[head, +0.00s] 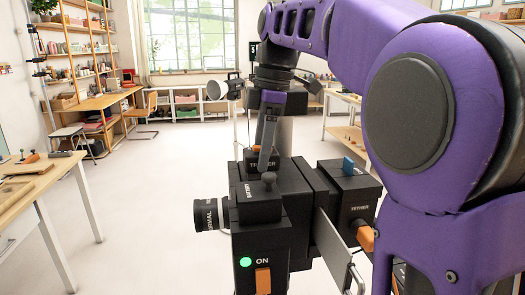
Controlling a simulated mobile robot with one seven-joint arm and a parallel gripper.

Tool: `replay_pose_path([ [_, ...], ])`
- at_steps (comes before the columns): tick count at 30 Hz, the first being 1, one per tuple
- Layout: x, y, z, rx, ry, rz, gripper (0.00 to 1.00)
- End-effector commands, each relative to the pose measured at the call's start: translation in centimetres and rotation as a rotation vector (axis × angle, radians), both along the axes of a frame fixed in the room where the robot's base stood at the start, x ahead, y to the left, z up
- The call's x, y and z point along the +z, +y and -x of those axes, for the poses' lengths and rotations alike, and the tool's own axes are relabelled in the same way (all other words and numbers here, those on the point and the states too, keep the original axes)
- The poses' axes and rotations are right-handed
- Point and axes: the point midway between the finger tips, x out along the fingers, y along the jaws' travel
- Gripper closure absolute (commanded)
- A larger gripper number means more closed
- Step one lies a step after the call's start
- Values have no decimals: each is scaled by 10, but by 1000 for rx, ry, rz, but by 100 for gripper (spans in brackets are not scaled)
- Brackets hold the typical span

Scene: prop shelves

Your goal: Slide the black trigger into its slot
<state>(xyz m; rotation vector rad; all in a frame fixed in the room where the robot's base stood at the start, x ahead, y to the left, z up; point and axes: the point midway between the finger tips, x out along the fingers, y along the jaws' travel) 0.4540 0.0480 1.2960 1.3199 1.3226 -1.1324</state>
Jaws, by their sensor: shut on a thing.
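My gripper (267,150) points down over the black camera rig (262,225) in the middle of the head view. It is shut on the black trigger (254,167), a small block with partly covered pale lettering and an orange piece on top. A grey finger covers part of the block. The trigger is at the rig's top, behind the battery block (258,203). The slot is hidden, and I cannot tell whether the trigger is in it or above it.
A black box marked TETHER (350,195) with a blue tab sits at the rig's right. A lens (210,215) juts left. A grey plate (333,250) stands at the front right. A green light (246,262) marks ON. A wooden table (35,190) is left; floor between is clear.

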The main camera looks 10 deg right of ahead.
Motion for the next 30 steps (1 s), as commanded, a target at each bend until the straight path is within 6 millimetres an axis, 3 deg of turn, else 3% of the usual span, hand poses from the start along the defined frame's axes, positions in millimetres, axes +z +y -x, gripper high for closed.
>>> replay_pose_path([
  [1, 0, 0, 0, 0, 0, 0, 97],
  [2, 0, 0, 0, 0, 0, 0, 37],
  [7, 0, 0, 0, 0, 0, 0, 6],
  [19, 5, -1, -1, 0, -1, 0, 3],
  [30, 56, -9, -1, 0, -3, -1, 3],
])
